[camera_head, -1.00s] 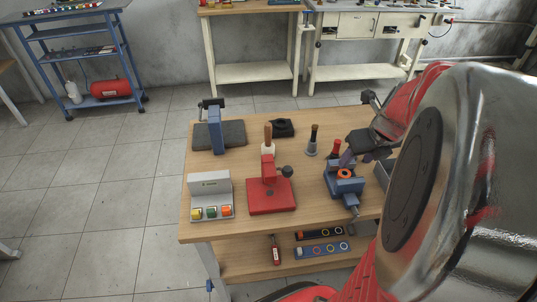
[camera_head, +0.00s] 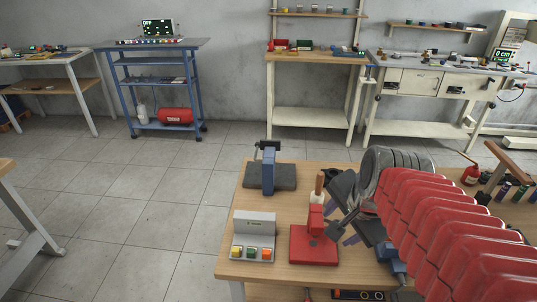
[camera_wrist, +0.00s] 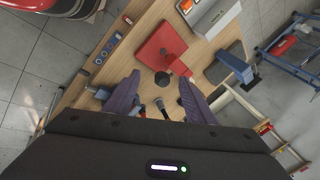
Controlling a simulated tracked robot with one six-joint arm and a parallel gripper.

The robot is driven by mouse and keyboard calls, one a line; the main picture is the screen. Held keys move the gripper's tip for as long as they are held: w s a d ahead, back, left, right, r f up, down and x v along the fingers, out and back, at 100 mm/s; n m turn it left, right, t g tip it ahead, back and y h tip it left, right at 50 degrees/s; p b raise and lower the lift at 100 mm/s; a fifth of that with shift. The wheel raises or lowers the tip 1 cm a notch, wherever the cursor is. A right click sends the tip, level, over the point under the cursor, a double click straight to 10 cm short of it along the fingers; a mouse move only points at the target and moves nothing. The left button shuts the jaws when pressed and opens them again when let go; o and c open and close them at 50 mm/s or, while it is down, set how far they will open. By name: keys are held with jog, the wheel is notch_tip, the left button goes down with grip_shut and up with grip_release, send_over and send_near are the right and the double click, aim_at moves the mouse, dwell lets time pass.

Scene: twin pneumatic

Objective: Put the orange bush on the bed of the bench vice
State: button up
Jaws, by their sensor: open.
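The orange bush is not visible now; the arm and gripper hide much of the vice area in the head view. The bench vice (camera_head: 391,254) is blue, and only part of it shows below my arm. In the wrist view, I see nothing held between the fingertips of my gripper (camera_wrist: 160,80).
A red press (camera_head: 314,246) and a grey button box (camera_head: 254,236) stand on the wooden bench (camera_head: 232,262). A blue upright fixture on a dark plate (camera_head: 270,176) stands behind them. A wooden-handled tool (camera_head: 319,186) is close to my gripper. Open floor lies left.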

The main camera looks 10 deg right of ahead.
jog(key=s+a+r+n, duration=0.1)
jog(key=s+a+n, duration=0.4)
jog(key=n, duration=0.9)
jog(key=a, duration=0.3)
jog(key=shift+r+t+y, duration=0.25)
jog(key=shift+t+y, duration=0.05)
jog(key=shift+a, duration=0.1)
jog(key=shift+c, duration=0.5)
